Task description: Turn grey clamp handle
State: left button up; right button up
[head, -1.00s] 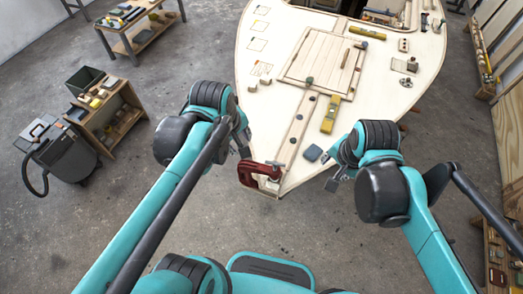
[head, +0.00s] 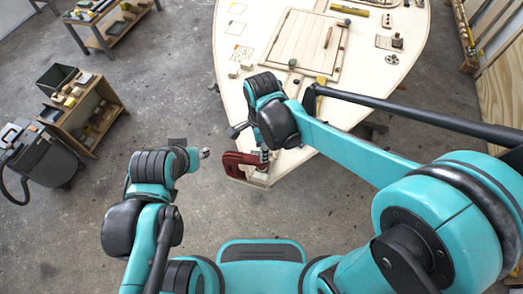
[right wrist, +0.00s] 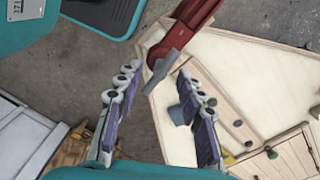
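The red clamp (head: 236,164) grips the pointed tip of the pale plywood hull (head: 235,100); it also shows at the top of the right wrist view (right wrist: 184,32). Its grey handle (right wrist: 161,70) sticks out from the red body, slanting down-left. My right gripper (right wrist: 160,88) is open and empty, with its two fingers on either side of the space just below the handle; no contact is visible. In the head view my right wrist hangs over the bow beside the clamp, its fingers mostly hidden. My left gripper (head: 200,154) is left of the clamp, over the floor, too small to read.
A blue-grey block (right wrist: 180,114) lies on the deck, partly behind my right finger. The deck has a hatch panel (head: 305,45). A wooden cart (head: 85,110) and a grey vacuum (head: 40,158) stand at left. Bare floor surrounds the bow.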

jog(key=shift+f, duration=0.4)
grip_shut()
jog(key=shift+n, duration=0.3)
